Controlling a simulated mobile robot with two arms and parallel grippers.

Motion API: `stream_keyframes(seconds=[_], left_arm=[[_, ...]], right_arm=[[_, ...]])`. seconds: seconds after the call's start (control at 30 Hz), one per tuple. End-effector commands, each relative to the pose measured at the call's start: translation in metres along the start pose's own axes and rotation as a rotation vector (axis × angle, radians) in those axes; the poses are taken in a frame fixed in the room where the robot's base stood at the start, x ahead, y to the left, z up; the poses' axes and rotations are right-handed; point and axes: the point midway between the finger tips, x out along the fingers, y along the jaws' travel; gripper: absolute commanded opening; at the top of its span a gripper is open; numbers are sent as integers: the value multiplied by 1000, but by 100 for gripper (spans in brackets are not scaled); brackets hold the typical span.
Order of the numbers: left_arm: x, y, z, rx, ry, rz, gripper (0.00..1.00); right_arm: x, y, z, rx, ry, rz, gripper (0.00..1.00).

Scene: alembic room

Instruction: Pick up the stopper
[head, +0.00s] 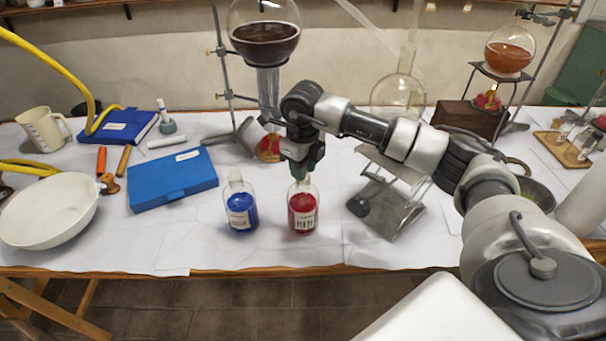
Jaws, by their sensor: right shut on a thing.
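A clear glass bottle with red liquid (303,212) and a white label stands upright near the table's front edge. My right gripper (301,168) reaches down from above and is shut at the top of this bottle, around its stopper. The jaws mostly hide the stopper, and I cannot tell whether it is still seated in the neck. A similar bottle with blue liquid (241,207) stands just to the left, with a pale stopper (235,175) on top. My left gripper is not in view.
A blue case (172,180) and a white bowl (48,212) lie to the left. A metal stand (386,205) is close on the right. A round flask of dark liquid (264,40) hangs behind my right gripper. Bare paper-covered table lies in front of the bottles.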

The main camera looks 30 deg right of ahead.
Motion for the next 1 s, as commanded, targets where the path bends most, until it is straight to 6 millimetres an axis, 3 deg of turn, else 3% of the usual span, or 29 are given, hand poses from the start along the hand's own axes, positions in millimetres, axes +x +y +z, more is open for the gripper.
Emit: stream_keyframes(seconds=[0.33, 0.57, 0.8, 1.0], left_arm=[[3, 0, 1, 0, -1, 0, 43], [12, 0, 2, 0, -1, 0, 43], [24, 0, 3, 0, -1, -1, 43], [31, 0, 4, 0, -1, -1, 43]], right_arm=[[-6, 0, 0, 0, 1, 1, 4], [-42, 0, 1, -2, -3, -1, 4], [-72, -6, -59, 1, 0, -3, 4], [-95, -7, -96, 1, 2, -3, 4]])
